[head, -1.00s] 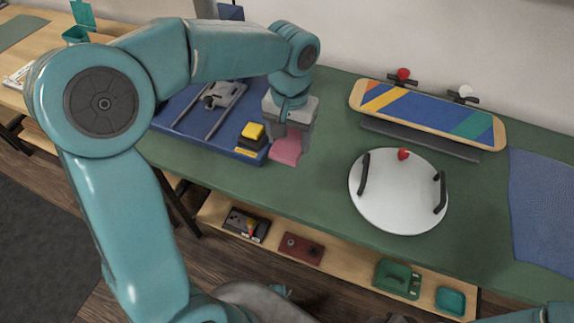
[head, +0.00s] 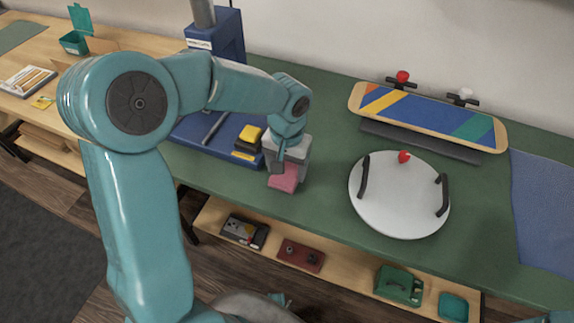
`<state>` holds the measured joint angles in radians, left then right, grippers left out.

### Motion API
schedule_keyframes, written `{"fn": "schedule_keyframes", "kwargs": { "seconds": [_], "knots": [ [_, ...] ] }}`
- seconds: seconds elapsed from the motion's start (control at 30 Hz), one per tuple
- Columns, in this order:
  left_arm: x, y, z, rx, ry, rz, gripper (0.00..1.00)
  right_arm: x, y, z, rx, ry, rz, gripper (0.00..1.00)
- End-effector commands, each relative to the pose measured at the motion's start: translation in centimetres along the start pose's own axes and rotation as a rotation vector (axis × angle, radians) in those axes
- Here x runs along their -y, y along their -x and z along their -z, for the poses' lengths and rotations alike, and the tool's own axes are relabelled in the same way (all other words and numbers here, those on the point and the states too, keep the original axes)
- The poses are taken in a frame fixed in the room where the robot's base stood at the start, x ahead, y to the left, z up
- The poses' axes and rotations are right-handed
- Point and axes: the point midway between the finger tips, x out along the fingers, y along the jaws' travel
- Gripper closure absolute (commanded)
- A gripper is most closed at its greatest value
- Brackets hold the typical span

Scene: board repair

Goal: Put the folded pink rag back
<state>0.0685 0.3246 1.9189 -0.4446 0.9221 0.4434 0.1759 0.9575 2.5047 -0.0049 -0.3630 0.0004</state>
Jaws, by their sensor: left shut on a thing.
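The folded pink rag (head: 284,183) is at my left gripper (head: 284,171), over the green bench top (head: 330,150) just right of the blue drill-press base. The gripper is shut on the rag and points down, and its housing hides the rag's far part. I cannot tell whether the rag's underside touches the bench. My right gripper is not in view.
A yellow-and-black block (head: 249,138) stands on the blue base (head: 215,143) left of the gripper. A white disc with two black handles (head: 398,215) lies to the right. A striped skateboard deck (head: 428,113) stands behind it. Open shelves (head: 340,268) run below.

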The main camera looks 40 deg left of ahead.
Motion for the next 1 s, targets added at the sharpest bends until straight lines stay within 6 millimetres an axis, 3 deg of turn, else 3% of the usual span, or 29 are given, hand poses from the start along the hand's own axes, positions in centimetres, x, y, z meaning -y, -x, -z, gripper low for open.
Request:
{"fn": "schedule_keyframes", "kwargs": {
  "seconds": [0.03, 0.1, 0.47, 0.57, 0.8, 1.0],
  "knots": [
    [0.0, -0.2, 0.0, 0.0, 0.0, 0.0, 0.26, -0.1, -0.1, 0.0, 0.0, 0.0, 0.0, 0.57],
    [0.0, -0.1, 0.0, 0.0, 0.0, 0.0, 0.07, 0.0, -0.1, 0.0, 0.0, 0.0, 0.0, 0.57],
    [0.0, 0.6, 0.0, -0.001, 0.0, 0.0, 0.07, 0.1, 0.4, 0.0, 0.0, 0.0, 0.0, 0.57],
    [0.0, 2.2, 0.1, -0.004, -0.001, 0.0, 0.07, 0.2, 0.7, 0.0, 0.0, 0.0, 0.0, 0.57],
    [-0.1, 7.9, 0.1, -0.005, -0.001, -0.001, 0.07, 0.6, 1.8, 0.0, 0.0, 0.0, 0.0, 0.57],
    [-0.1, 11.2, 0.1, -0.002, -0.001, 0.0, 0.07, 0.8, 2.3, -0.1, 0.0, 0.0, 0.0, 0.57]
  ]
}}
